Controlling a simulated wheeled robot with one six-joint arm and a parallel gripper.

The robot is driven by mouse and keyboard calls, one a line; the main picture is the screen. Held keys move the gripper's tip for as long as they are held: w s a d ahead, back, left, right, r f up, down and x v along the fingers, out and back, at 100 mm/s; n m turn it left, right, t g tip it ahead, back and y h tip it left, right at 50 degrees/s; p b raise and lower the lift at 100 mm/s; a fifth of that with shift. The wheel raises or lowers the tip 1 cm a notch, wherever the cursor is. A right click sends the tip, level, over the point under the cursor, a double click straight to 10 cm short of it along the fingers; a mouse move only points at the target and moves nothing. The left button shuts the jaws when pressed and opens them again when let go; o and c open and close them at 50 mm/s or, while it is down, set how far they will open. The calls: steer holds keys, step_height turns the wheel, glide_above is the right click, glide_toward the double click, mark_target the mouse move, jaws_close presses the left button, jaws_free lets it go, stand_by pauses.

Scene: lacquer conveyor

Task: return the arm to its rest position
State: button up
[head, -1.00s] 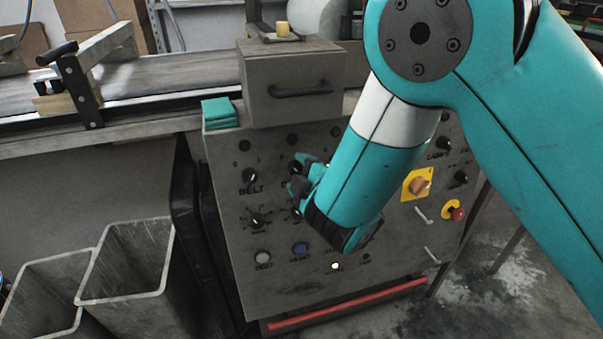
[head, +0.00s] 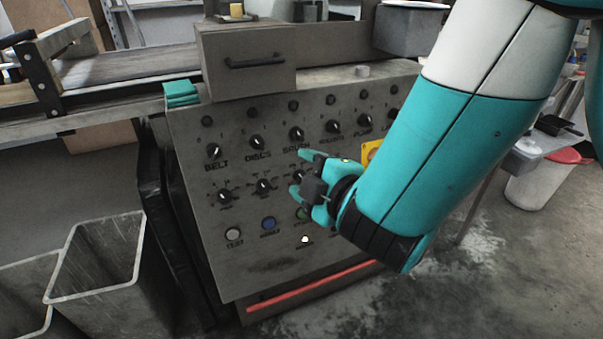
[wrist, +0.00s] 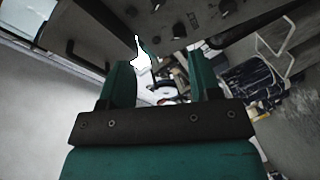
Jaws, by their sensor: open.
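My gripper (head: 298,172) is at the end of my teal and white arm, in front of the grey control panel (head: 275,275) in the head view. Its fingers are apart and nothing shows between them. In the wrist view the two teal fingers of my gripper (wrist: 163,82) stand wide apart, with the panel's face (wrist: 165,22) beyond them at the top. The gripper and forearm hide part of the panel's knobs and buttons on the right. I cannot tell the exact gap between fingertips and panel.
A grey box with a handle (head: 245,82) sits on top of the panel. A conveyor (head: 130,66) runs off to the left. Two grey bins (head: 95,288) stand at lower left. A white bin with a red lid (head: 535,182) stands at right. Open floor shows at lower right.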

steer(key=shift+w+d, duration=0.1)
steer(key=shift+d, duration=0.1)
steer(key=s+d+m+g+h, duration=0.1)
steer(key=d+m+g+h, duration=0.4)
steer(key=d+m, duration=0.55)
steer(key=s+d+r+m+g, duration=0.15)
steer(key=s+g, duration=0.25)
steer(key=s, duration=0.5)
steer(key=s+r+m+g, duration=0.1)
steer(key=s+r+g, duration=0.25)
steer(key=s, duration=0.55)
step_height(320, 180, up, 23)
steer(key=s+g+p, duration=0.1)
steer(key=p, duration=2.1)
steer(key=shift+s+p, duration=0.3)
steer(key=shift+d, duration=0.1)
